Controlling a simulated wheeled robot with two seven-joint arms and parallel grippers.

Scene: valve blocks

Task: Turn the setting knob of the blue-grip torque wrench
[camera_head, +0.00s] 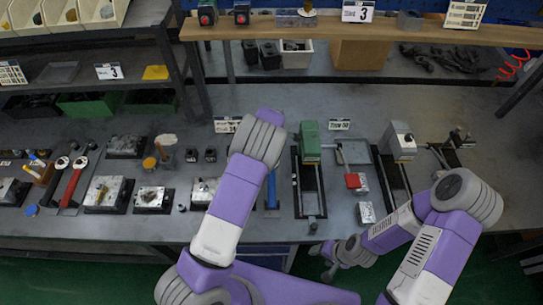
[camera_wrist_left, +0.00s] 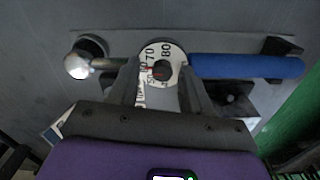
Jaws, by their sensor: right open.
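The blue-grip torque wrench lies on the bench, with its blue grip (camera_head: 271,190) partly hidden by my left arm in the head view. In the left wrist view its blue grip (camera_wrist_left: 245,67) points right and its metal head (camera_wrist_left: 78,65) is at the left. Between them is a white numbered dial with a dark setting knob (camera_wrist_left: 162,70) at its centre. My left gripper (camera_wrist_left: 161,80) is open, with one finger on each side of the dial; I see no contact with the knob. My right gripper (camera_head: 330,262) is open and empty near the bench's front edge.
A red-handled wrench (camera_head: 73,186) and several valve blocks lie at the left. A green-headed fixture (camera_head: 310,142) stands right of the blue-grip wrench, with a red-topped part (camera_head: 354,181) beyond it. A wooden shelf (camera_head: 400,30) runs above the back.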

